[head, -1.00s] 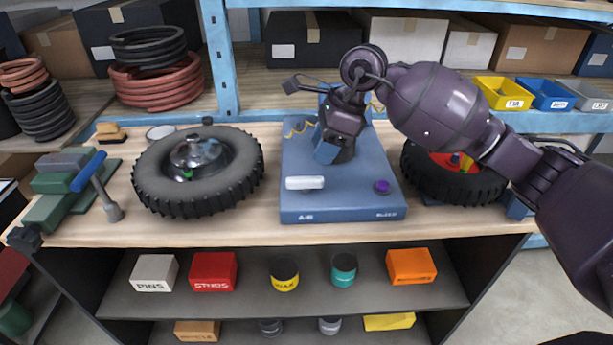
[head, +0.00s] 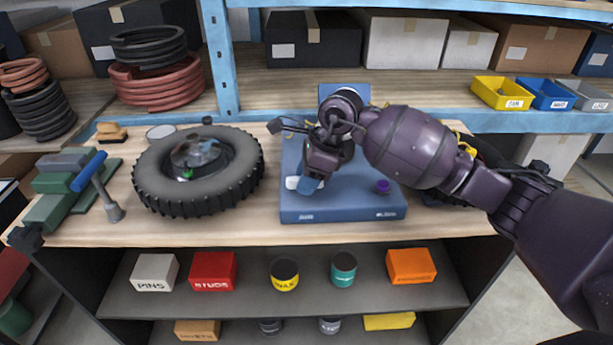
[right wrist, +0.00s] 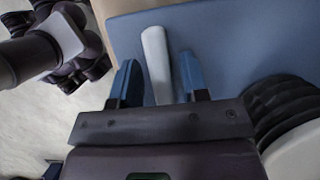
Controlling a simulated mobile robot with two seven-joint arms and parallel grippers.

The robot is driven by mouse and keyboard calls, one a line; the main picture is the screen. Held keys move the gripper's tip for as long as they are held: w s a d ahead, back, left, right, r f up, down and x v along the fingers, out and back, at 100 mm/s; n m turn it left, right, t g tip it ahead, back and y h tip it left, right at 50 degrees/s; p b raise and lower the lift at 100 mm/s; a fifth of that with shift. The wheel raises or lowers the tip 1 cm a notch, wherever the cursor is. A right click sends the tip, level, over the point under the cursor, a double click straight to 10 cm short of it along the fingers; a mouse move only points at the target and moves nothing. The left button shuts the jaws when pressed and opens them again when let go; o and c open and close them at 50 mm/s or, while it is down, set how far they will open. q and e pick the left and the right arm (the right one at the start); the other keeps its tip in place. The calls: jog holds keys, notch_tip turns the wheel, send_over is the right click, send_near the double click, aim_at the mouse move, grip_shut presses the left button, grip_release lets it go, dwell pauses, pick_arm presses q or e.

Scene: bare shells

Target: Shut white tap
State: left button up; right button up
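The white tap (head: 292,183) is a white lever at the front left of the blue base (head: 345,211). In the head view my right gripper (head: 308,186) is over the tap and hides part of it. In the right wrist view the tap (right wrist: 156,58) shows as a pale rounded bar between the two blue fingers of the right gripper (right wrist: 158,77). The fingers are apart, with a visible gap on each side of the bar. I cannot tell how far above the base they are. My left gripper is not in view.
A purple knob (head: 382,186) stands at the base's front right. A black tyre (head: 165,195) lies left of the base, and another is mostly hidden behind my right arm.

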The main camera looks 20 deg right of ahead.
grip_shut()
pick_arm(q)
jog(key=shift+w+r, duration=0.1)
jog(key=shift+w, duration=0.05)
